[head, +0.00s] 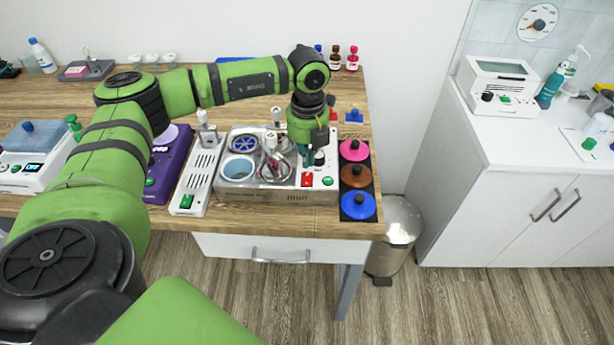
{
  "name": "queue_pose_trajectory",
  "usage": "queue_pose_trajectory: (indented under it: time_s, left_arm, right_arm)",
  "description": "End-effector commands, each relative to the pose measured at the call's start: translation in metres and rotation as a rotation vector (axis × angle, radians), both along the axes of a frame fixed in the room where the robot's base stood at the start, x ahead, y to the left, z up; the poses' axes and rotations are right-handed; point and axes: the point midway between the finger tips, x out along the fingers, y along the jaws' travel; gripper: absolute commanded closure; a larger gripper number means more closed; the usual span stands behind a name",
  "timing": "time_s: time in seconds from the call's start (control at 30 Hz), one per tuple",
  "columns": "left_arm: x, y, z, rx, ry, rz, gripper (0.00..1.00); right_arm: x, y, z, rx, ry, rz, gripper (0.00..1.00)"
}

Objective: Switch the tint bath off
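The tint bath looks to be the silver box (270,196) in the middle of the wooden table, with round wells in its top. A blue well (238,168) shows at its front left. On its right part are a red switch (307,180), a green button or lamp (327,181) and a black knob (319,158). My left gripper (311,156) points down over this right part, close to the knob and behind the red switch. The wrist and fingers overlap the knob, so contact and finger opening cannot be told. My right gripper is not in view.
Pink, brown and blue lids (357,205) lie on a dark mat at the table's right edge. A white strip device (197,180) and a purple device (168,165) stand left of the box. Small bottles (335,58) stand behind. A bin (396,238) is on the floor.

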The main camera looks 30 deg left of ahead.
Motion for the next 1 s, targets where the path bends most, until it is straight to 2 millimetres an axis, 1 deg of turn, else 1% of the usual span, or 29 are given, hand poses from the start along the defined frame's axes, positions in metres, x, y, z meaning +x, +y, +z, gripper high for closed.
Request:
queue_pose_trajectory:
  time_s: [0.37, 1.0]
  left_arm:
    - [0.0, 0.0, -0.001, 0.0, 0.0, 0.0, 1.0]
    - [0.0, 0.0, -0.01, 0.0, 0.0, 0.0, 1.0]
  right_arm:
    - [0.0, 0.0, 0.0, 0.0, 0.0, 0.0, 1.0]
    - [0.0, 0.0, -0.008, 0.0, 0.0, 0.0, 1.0]
